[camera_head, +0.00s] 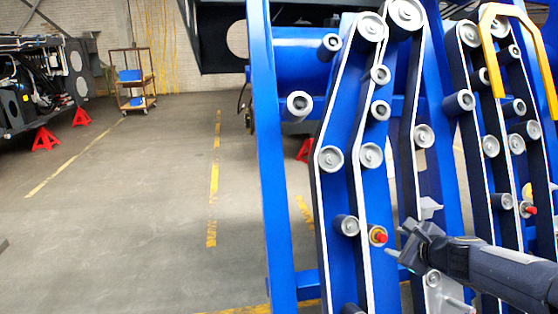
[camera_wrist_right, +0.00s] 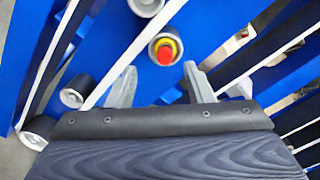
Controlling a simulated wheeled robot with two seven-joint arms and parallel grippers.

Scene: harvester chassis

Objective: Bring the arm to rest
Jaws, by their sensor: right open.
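My right gripper (camera_head: 392,258) reaches in from the right in the head view, in front of the blue harvester chassis (camera_head: 285,200). Its two fingers are spread and empty; they also show in the right wrist view (camera_wrist_right: 158,85). A red-tipped fitting with a yellow ring (camera_head: 378,236) sits on the chassis close to the fingertips. In the right wrist view this red-tipped fitting (camera_wrist_right: 165,50) lies beyond the fingers, between their lines, and looks apart from them. My left gripper is not in view.
Belts and grey rollers (camera_head: 331,159) cover the chassis front. A second red-tipped fitting (camera_head: 530,210) and a yellow handle (camera_head: 497,50) are at the right. A cart (camera_head: 133,85) and red stands (camera_head: 45,139) are at the back left. The floor (camera_head: 130,220) at left is clear.

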